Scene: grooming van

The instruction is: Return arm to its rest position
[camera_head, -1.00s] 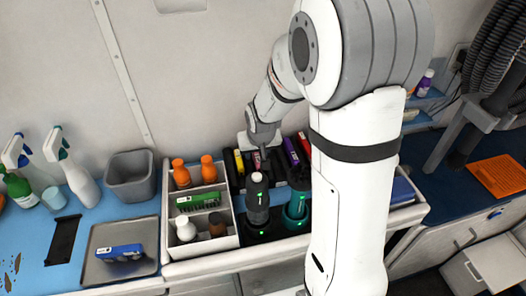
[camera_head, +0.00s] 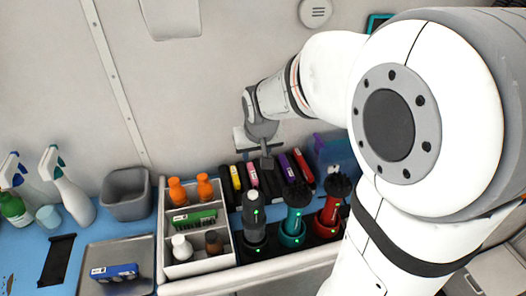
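My gripper (camera_head: 265,150) is at the end of my white arm, raised above the back of the counter, over the row of coloured sticks. It points down, and its fingers look small and dark from here. I cannot tell whether they are apart or closed. Nothing is visibly held in it. The arm reaches in from the right side of the view and bends toward the wall.
A grey clipper (camera_head: 254,215), a teal one (camera_head: 292,222) and a red one (camera_head: 329,212) stand in a dark holder. A white divided caddy (camera_head: 228,258) holds bottles. A grey tray (camera_head: 140,255) and grey bin (camera_head: 126,194) sit left. The wall is close behind.

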